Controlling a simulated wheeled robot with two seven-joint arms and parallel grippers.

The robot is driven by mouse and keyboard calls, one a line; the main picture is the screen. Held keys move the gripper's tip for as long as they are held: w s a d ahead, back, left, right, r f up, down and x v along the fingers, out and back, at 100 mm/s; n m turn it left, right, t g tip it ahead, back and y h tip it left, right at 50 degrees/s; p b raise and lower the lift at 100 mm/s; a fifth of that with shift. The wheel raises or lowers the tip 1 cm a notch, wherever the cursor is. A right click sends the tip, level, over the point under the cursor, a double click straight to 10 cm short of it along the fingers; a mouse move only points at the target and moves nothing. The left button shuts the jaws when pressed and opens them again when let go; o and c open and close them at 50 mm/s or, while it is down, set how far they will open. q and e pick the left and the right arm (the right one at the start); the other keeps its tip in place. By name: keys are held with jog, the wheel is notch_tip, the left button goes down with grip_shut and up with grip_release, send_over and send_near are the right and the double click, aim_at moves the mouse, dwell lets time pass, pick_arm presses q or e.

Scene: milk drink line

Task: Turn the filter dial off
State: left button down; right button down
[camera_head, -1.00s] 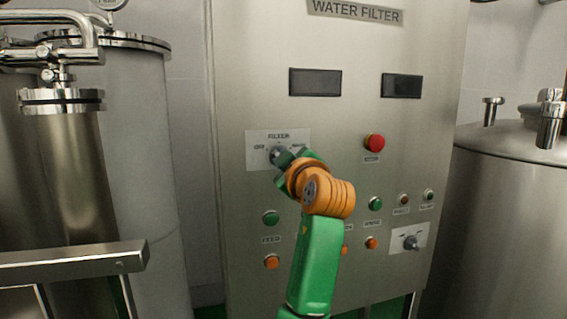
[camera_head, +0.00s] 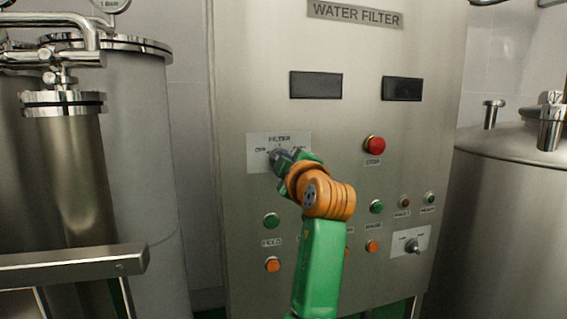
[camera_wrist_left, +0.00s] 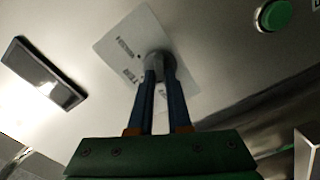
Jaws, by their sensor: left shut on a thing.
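The filter dial (camera_head: 275,155) is a small grey knob on a white plate (camera_head: 257,140) labelled FILTER, with an OFF mark on its left. The plate is on the upright steel panel. My left gripper (camera_head: 279,157) reaches up to the plate, and its fingers are shut on the dial. In the left wrist view the two fingers (camera_wrist_left: 160,78) close around the sides of the dial (camera_wrist_left: 158,60). The gripper hides part of the dial and of the plate, so its exact pointer direction cannot be told. My right gripper is not in view.
A red stop button (camera_head: 374,145) sits right of the plate. Green buttons (camera_head: 271,220) and orange ones (camera_head: 272,264) lie below. A second dial (camera_head: 412,245) is at lower right. Steel tanks (camera_head: 505,230) flank the panel, and a metal bar (camera_head: 75,262) stands at left.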

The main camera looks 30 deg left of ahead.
pick_arm(q)
jog(key=c, duration=0.9)
grip_release()
jog(key=shift+w, duration=0.1)
jog(key=shift+o, duration=0.2)
jog(key=b+v, duration=0.4)
jog(key=v, duration=0.3)
jog(key=shift+a, duration=0.1)
